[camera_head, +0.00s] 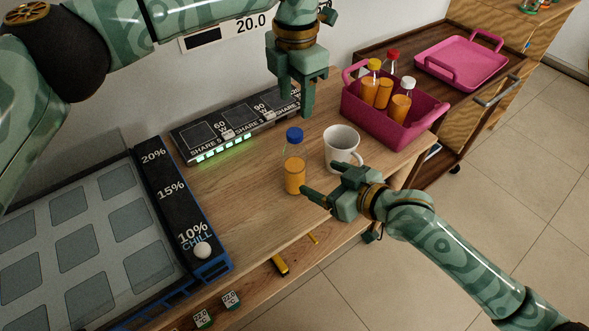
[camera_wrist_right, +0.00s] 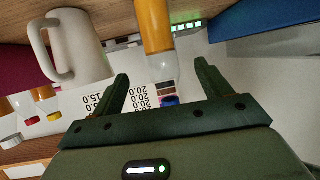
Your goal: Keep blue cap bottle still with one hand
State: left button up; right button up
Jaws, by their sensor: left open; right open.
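The blue cap bottle (camera_head: 294,172), clear with orange liquid, stands upright on the wooden counter. My right gripper (camera_head: 318,180) is open close to its right side. In the right wrist view, which is upside down, the bottle (camera_wrist_right: 153,25) lies ahead of the gap between the spread fingers (camera_wrist_right: 163,77), with no visible grip on it. Its blue cap (camera_wrist_right: 170,101) shows partly, between the fingers in the picture. My left gripper (camera_head: 295,98) is open and empty, pointing down above the back of the counter, behind the bottle.
A white mug (camera_head: 342,144) stands just right of the bottle, near my right gripper; it also shows in the wrist view (camera_wrist_right: 82,45). A magenta basket (camera_head: 392,133) holds several bottles. A dark display strip (camera_head: 235,125) lies behind. Bare counter (camera_head: 235,190) lies left of the bottle.

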aim_at(304, 170)
pick_arm(q)
jog(key=shift+w+f, duration=0.1)
pick_arm(e)
jog(key=x, duration=1)
jog(key=shift+w+f, duration=0.1)
